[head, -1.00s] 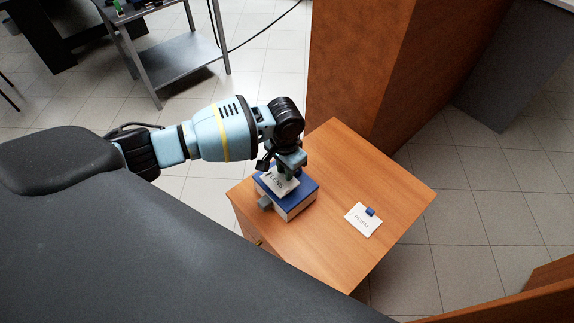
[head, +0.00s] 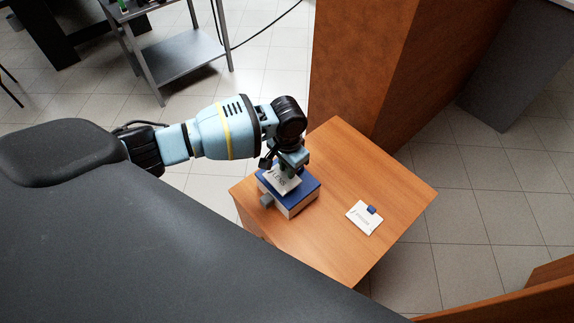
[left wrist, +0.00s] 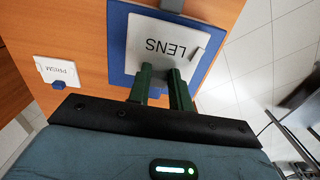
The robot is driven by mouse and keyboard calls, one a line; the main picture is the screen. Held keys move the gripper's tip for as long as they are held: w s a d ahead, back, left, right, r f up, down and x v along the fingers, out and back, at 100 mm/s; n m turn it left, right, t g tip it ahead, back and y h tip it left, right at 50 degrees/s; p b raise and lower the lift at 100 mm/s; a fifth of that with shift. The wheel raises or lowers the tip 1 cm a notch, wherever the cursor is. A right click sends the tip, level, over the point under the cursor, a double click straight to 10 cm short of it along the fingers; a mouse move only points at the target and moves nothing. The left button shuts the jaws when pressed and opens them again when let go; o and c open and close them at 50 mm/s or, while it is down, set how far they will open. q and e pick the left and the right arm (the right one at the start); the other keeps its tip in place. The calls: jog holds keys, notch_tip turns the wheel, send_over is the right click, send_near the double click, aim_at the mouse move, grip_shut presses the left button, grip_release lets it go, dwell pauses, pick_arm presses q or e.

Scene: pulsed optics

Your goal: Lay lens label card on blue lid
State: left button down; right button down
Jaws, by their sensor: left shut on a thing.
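The lens label card (head: 283,181) is white with "LENS" printed on it. It also shows in the left wrist view (left wrist: 150,42), over the blue lid (left wrist: 118,52). In the head view the blue lid (head: 305,192) tops a white box on the small wooden table. My left gripper (head: 288,168) is above the lid, and in the left wrist view its dark green fingers (left wrist: 165,82) are shut at the card's edge. Whether the card touches the lid or hangs just above it, I cannot tell. My right gripper is not in view.
A white prism card (head: 364,218) with a blue tab lies on the wooden table (head: 385,185), right of the box. A grey knob (head: 266,201) sticks out of the box's left side. A tall brown cabinet (head: 365,70) stands behind the table.

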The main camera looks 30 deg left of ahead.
pick_arm(q)
jog(key=shift+f, duration=0.1)
dwell(0.5)
jog(key=shift+f, duration=0.5)
jog(key=shift+f, duration=0.35)
dwell(0.5)
jog(key=c, duration=1.2)
grip_release()
notch_tip(320, 180, up, 7)
jog(key=shift+f+p, duration=0.15)
jog(key=shift+p, duration=0.45)
jog(key=shift+r, duration=0.6)
